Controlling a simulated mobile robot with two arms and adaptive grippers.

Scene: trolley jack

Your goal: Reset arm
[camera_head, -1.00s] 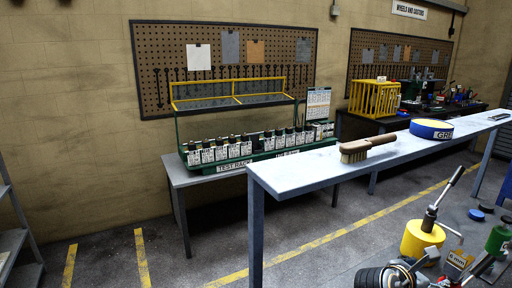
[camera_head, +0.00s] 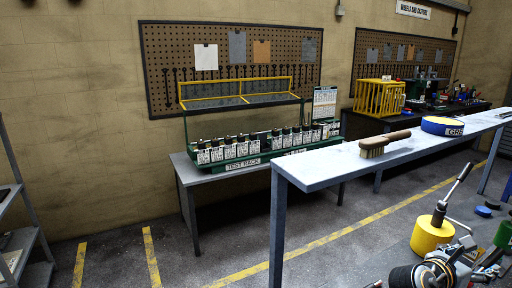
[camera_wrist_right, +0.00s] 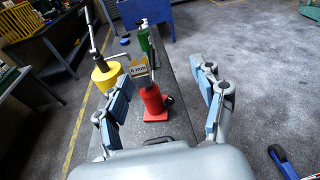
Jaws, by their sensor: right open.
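My right gripper (camera_head: 467,246) is at the lower right of the head view, partly cut off by the arm. In the right wrist view its two blue-padded fingers (camera_wrist_right: 166,80) are spread wide with nothing held between them. Beyond them a red jack (camera_wrist_right: 153,102) stands on a dark grey surface. A yellow jack (camera_head: 432,235) with an upright lever stands beside the gripper in the head view; it also shows in the right wrist view (camera_wrist_right: 104,76). A green jack (camera_wrist_right: 144,41) stands farther back. My left gripper is not in view.
A yellow crate (camera_head: 379,97) stands at the back right. Floor at left is mostly clear.

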